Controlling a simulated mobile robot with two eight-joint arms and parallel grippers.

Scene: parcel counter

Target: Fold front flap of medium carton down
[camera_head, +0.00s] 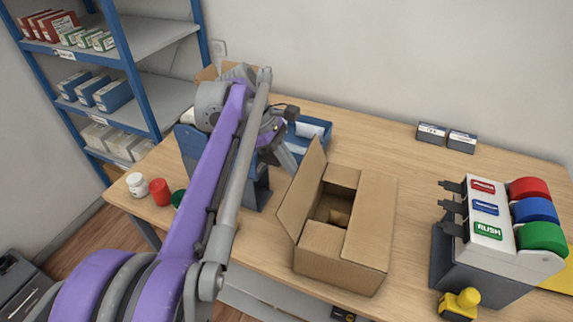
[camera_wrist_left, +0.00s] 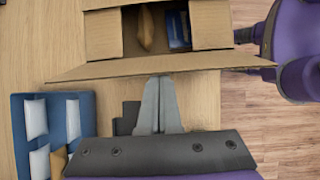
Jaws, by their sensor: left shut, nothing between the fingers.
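The medium carton (camera_head: 340,262) stands open on the counter; it also fills the top of the left wrist view (camera_wrist_left: 103,32). Its long left flap (camera_head: 304,190) stands up, tilted outward, and shows nearly edge-on in the left wrist view (camera_wrist_left: 200,62). Both short flaps and the long right flap (camera_head: 372,215) lie folded in over the opening. A brown item (camera_wrist_left: 146,28) and a blue item (camera_wrist_left: 177,30) lie inside. My left gripper (camera_wrist_left: 163,80) is shut and empty on the outer side of the standing flap; I cannot tell if it touches. My right gripper is not in view.
A blue bin (camera_wrist_left: 17,125) with white packs stands beside the left gripper. Small boxes (camera_head: 462,141) sit at the back. Red and white jars (camera_head: 160,191) stand at the left edge.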

